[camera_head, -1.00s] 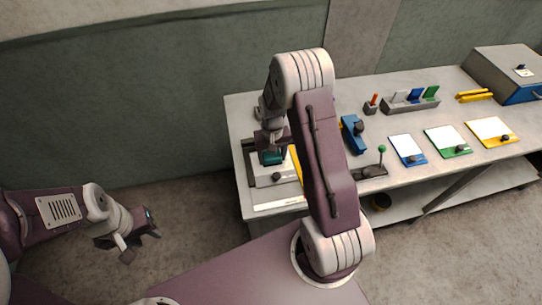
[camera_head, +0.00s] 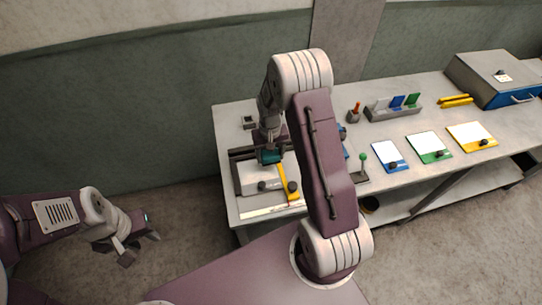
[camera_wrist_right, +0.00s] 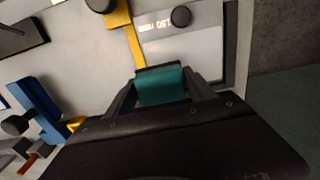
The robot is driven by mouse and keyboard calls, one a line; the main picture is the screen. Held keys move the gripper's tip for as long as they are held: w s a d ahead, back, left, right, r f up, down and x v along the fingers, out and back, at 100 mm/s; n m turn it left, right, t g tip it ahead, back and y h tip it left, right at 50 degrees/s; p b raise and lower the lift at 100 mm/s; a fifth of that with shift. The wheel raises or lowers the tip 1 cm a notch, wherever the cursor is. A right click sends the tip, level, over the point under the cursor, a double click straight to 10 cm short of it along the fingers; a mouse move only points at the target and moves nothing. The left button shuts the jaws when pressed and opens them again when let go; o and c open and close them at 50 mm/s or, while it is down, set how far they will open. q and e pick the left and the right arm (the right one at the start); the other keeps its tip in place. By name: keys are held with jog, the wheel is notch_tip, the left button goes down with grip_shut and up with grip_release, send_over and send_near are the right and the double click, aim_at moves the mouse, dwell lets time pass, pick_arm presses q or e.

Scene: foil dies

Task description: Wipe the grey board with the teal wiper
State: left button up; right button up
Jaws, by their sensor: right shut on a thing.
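My right gripper (camera_head: 268,148) is shut on the teal wiper (camera_head: 269,156), which also shows between the fingers in the right wrist view (camera_wrist_right: 161,87). The wiper is at the far right part of the pale grey board (camera_head: 248,180), beside a yellow bar (camera_head: 283,172). I cannot tell whether it touches the board. In the right wrist view the board (camera_wrist_right: 185,50) has a black knob and a printed label, and my gripper hides part of it. My left gripper (camera_head: 138,246) hangs left of the table, empty, its fingers apart.
A blue tool (camera_wrist_right: 38,110) lies near the wiper. A green-knobbed lever (camera_head: 362,166) and blue, green and yellow-edged plates (camera_head: 428,146) stand further right. Behind are a grey rack (camera_head: 392,108), yellow bars (camera_head: 456,101) and a large grey box (camera_head: 495,75).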

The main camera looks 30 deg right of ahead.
jog(key=shift+d+r+p, duration=0.2)
jog(key=shift+r+p, duration=0.4)
jog(key=shift+r, duration=0.4)
jog(key=shift+r+p, duration=0.3)
jog(key=shift+r, duration=0.25)
jog(key=shift+a, duration=0.1)
